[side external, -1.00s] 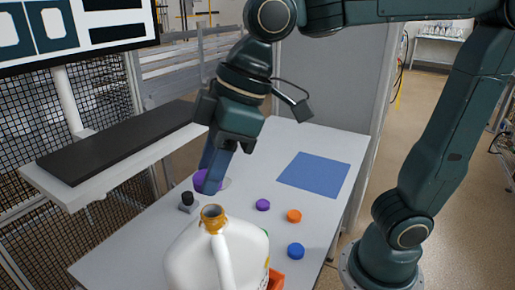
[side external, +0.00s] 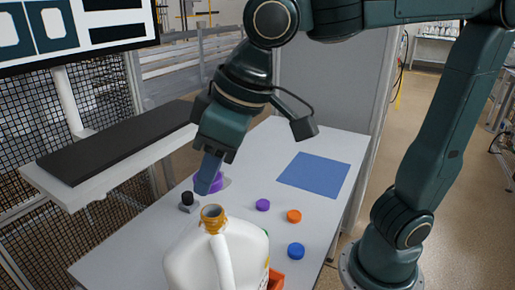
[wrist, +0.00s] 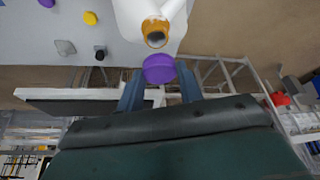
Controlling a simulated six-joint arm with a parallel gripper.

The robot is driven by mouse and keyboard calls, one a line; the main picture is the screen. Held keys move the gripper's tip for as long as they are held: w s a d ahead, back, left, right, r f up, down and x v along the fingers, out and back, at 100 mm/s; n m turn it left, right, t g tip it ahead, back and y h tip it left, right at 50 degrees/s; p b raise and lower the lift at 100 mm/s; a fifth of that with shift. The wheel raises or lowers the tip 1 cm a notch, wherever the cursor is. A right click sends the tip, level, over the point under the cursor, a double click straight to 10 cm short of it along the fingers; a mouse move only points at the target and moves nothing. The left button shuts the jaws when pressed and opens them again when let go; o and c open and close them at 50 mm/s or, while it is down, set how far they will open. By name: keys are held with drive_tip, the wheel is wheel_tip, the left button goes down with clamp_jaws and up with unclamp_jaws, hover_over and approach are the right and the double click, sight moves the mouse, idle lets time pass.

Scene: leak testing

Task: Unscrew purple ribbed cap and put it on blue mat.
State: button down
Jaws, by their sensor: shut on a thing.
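The purple ribbed cap (wrist: 159,68) sits between the two fingers of my gripper (wrist: 160,92), which is shut on it. In the side view the cap (side external: 213,181) shows partly behind the fingers of my gripper (side external: 209,178). The white jug (side external: 205,262) stands at the front of the table with its orange-brown neck (side external: 213,216) open and bare. The cap is off the neck, beyond it in the side view. The blue mat (side external: 314,174) lies flat and empty at the back right of the table.
A small black-knobbed fixture (side external: 187,201) stands left of the jug. An orange container (side external: 275,281) shows partly behind the jug.

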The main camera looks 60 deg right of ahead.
drive_tip(key=shift+s+d, duration=0.1)
drive_tip(key=shift+s, duration=0.1)
drive_tip(key=s+d, duration=0.6)
drive_tip(key=s, duration=0.3)
drive_tip(key=shift+s+d, duration=0.2)
drive_tip(key=shift+d, duration=0.2)
idle(2.2)
drive_tip(key=shift+w, duration=0.15)
idle(0.3)
drive_tip(key=w+f+m, duration=0.1)
drive_tip(key=w+f, duration=0.3)
drive_tip(key=w, duration=0.4)
drive_tip(key=w+f+m, duration=0.1)
drive_tip(key=w+f, duration=0.4)
drive_tip(key=w, duration=0.3)
drive_tip(key=w+d+f, duration=0.4)
drive_tip(key=f, duration=0.1)
drive_tip(key=w+d+f+m+h, duration=0.1)
drive_tip(key=w+d+f, duration=0.3)
drive_tip(key=f, duration=0.1)
drive_tip(key=w+d+f+m, duration=0.1)
drive_tip(key=w+d+f, duration=0.2)
drive_tip(key=f, duration=0.2)
drive_tip(key=shift+w+d+f+h, duration=0.25)
drive_tip(key=shift+w+d+h, duration=0.05)
drive_tip(key=shift+w+d, duration=0.1)
